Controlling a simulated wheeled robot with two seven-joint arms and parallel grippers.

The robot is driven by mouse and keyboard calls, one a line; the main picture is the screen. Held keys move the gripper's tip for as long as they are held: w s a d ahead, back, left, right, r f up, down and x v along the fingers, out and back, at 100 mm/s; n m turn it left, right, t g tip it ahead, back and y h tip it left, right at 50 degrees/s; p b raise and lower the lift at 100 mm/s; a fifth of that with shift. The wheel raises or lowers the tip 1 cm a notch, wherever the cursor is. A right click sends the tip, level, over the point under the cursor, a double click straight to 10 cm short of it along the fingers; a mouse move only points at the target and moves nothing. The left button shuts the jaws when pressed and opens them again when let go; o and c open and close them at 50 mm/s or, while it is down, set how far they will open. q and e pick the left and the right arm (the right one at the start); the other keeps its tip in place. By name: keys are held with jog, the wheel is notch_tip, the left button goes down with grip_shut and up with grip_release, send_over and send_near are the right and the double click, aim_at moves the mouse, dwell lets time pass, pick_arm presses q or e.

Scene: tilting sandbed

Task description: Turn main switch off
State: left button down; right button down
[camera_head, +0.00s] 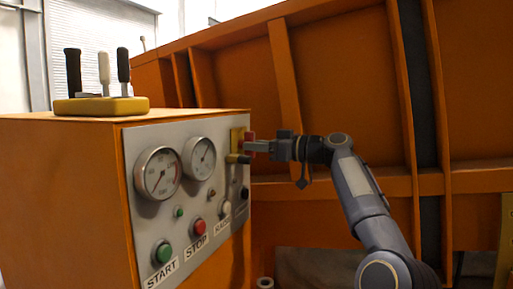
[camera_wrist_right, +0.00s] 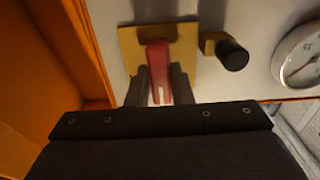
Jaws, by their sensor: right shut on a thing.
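The main switch is a red handle (camera_wrist_right: 157,62) on a yellow plate (camera_wrist_right: 128,44) in the right wrist view. In the head view the yellow plate (camera_head: 236,139) sits at the upper right of the grey control panel, with the red handle (camera_head: 249,137) at its right edge. My right gripper (camera_head: 252,146) reaches in from the right and is shut on the red handle. In the right wrist view its two dark fingers (camera_wrist_right: 160,88) lie on either side of the handle. My left gripper is not in view.
The grey panel (camera_head: 140,212) carries two gauges, a green START button (camera_head: 163,252) and a red STOP button (camera_head: 199,229). A black knob (camera_wrist_right: 232,54) sits close beside the yellow plate. Levers on a yellow base (camera_head: 101,106) stand on top of the orange cabinet. An orange ribbed wall (camera_head: 340,65) rises behind.

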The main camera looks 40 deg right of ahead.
jog(key=c, duration=1.3)
grip_release()
jog(key=b+v, duration=0.1)
jog(key=v, duration=0.6)
jog(key=shift+s+d, duration=0.2)
jog(key=shift+s, duration=0.15)
